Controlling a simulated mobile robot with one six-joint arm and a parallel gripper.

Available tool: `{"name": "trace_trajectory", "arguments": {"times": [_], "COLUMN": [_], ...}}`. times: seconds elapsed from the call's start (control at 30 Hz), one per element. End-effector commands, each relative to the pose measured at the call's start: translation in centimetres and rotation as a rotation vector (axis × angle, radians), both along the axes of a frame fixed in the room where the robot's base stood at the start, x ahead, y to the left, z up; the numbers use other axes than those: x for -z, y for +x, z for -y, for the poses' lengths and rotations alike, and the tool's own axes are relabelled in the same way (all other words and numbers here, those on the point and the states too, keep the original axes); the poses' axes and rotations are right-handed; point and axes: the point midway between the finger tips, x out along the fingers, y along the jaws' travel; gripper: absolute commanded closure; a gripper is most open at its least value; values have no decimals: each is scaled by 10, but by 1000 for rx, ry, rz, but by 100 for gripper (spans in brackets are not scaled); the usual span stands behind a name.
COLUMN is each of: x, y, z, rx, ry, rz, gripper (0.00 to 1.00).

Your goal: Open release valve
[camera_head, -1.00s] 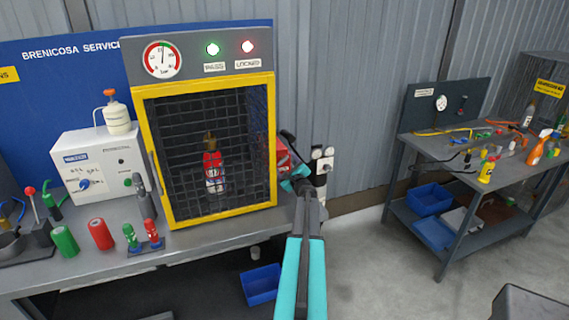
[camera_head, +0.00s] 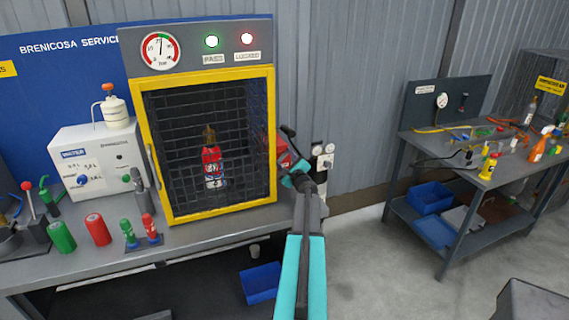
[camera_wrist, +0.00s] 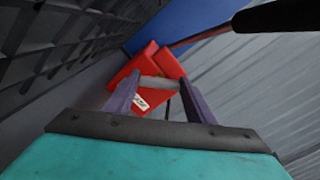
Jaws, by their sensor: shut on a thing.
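The release valve is a red body (camera_head: 283,156) on the right side of the yellow-framed cage (camera_head: 272,110), with a black lever (camera_head: 289,131) tilted above it. The wrist view shows the red body (camera_wrist: 138,94) with a label, a grey bar crossing in front, and a dark rod with a thick black grip (camera_wrist: 275,15) running to the upper right. My gripper (camera_wrist: 158,86) has one finger at each end of the grey bar, shut on this part of the valve. In the head view my gripper (camera_head: 299,172) partly hides the contact.
The gauge (camera_head: 160,49) and lit green and red lamps sit above. A second workbench (camera_head: 455,152) stands further right, with clear floor between.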

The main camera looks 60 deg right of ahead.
Motion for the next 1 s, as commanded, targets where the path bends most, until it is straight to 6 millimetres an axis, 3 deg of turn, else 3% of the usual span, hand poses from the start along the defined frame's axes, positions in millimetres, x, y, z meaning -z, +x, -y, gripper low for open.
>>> {"name": "trace_trajectory", "arguments": {"times": [1.0], "x": [4], "y": [1], "z": [-1], "rx": [-1], "ry": [-190], "rz": [-139], "gripper": [72]}}
